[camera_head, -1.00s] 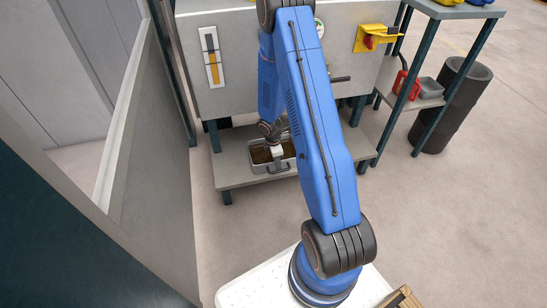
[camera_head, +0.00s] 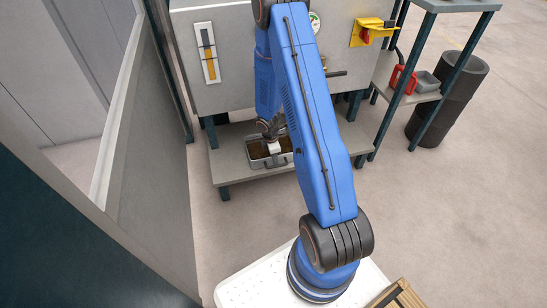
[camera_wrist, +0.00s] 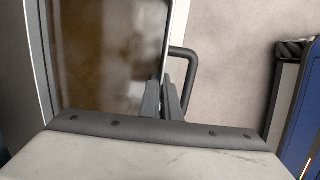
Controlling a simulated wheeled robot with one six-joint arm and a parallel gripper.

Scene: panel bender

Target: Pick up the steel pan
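The steel pan (camera_head: 256,163) is a grey rectangular tray with brown contents. It is at the low shelf under the machine in the head view. In the wrist view the pan's rim (camera_wrist: 169,30) and a dark loop handle (camera_wrist: 194,70) are close to my gripper. My gripper (camera_wrist: 165,88) has its two dark fingers close together at the rim beside the handle, apparently pinching the pan's edge. In the head view my gripper (camera_head: 273,148) is at the pan, partly hidden by my wrist. I cannot tell whether the pan rests on the shelf or is slightly raised.
The low shelf (camera_head: 235,172) stands on dark legs under the grey machine (camera_head: 235,95). A grey wall panel (camera_head: 150,170) rises at the left. At the right are a rack with a red can (camera_head: 402,80) and a dark bin (camera_head: 462,90). The floor between is clear.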

